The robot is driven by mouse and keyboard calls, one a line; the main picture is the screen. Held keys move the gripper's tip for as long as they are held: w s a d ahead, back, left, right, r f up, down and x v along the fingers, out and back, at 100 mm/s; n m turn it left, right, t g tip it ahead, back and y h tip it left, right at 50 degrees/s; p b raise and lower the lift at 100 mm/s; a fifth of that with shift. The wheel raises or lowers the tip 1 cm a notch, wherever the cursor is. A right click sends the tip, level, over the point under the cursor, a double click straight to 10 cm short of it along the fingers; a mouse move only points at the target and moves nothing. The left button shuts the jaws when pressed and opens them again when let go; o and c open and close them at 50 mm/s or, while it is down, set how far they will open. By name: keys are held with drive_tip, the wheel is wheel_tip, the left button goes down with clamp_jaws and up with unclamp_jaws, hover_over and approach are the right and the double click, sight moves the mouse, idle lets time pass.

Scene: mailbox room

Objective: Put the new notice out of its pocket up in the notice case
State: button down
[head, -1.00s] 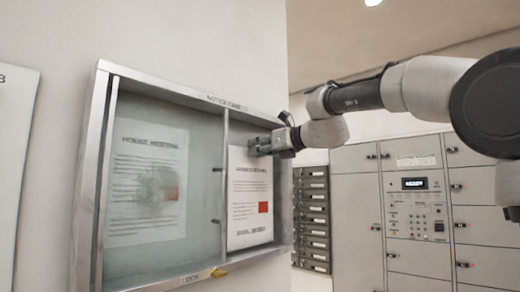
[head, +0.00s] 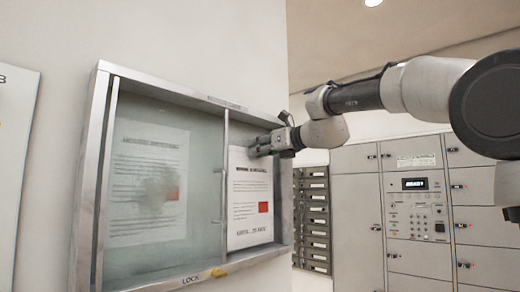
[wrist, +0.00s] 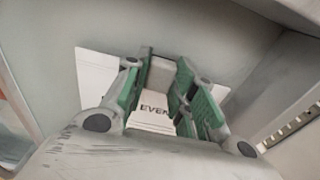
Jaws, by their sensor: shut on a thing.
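The notice case (head: 98,180) is a metal-framed case on the wall, with a glass pane over its left half. A white notice (head: 250,205) with black text and a red square is upright in the uncovered right half. My gripper (head: 262,148) is at the notice's top edge and is shut on it. In the wrist view the green-padded fingers of my gripper (wrist: 168,100) hold the notice (wrist: 95,68) against or close to the back panel; I cannot tell whether it touches. Another notice (head: 140,215) shows behind the glass, with a grey smudge over it.
A yellow catch (head: 218,273) sits on the case's bottom frame near the word LOCK. The case's right frame (head: 287,190) stands close beside the notice. Dark mail slots (head: 312,220) and grey lockers (head: 355,215) stand to the right.

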drive_tip(key=shift+w+a, duration=0.45)
idle(0.5)
drive_tip(key=c, duration=1.1)
unclamp_jaws()
drive_tip(key=v, duration=1.2)
